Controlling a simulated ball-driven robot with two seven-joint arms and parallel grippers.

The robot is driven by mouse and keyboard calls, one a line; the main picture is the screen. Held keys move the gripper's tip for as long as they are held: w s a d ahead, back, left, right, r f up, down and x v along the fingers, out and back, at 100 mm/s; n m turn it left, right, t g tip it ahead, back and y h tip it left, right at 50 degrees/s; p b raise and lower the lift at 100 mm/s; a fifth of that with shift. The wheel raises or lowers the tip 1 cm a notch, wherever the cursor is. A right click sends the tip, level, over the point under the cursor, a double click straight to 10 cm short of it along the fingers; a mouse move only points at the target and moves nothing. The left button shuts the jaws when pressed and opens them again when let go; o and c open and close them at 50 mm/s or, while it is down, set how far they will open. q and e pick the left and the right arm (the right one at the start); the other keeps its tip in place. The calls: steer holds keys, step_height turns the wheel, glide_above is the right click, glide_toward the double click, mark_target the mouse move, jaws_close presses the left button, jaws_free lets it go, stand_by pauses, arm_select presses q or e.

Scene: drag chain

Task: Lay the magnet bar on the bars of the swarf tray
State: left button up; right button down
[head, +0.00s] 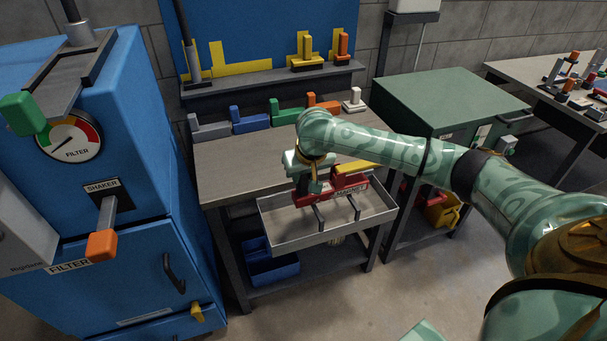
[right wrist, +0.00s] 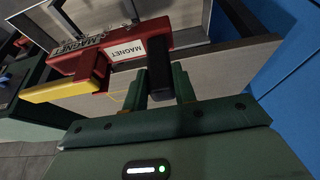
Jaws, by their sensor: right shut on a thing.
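The magnet bar (head: 351,187) is red, with a white MAGNET label and a yellow part. It is over the swarf tray (head: 292,238), a shallow grey tray at the workbench's front. Two dark bars (head: 320,216) of the tray show below the magnet bar; I cannot tell whether it touches them. My right gripper (head: 314,187) is at the magnet bar's left part. In the right wrist view, the gripper's green fingers (right wrist: 160,90) are shut on a dark upright piece at the red magnet bar (right wrist: 125,48). My left gripper is not in view.
A blue filter cabinet (head: 130,165) with an orange-ended shaker lever (head: 102,243) stands at left. Coloured blocks (head: 287,112) line the back of the workbench (head: 235,170). A green cabinet (head: 440,95) stands at right. A blue bin (head: 272,268) is on the lower shelf.

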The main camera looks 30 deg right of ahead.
steer(key=shift+f, duration=0.55)
steer(key=c, duration=1.1)
jaws_free()
steer(key=shift+o, duration=0.2)
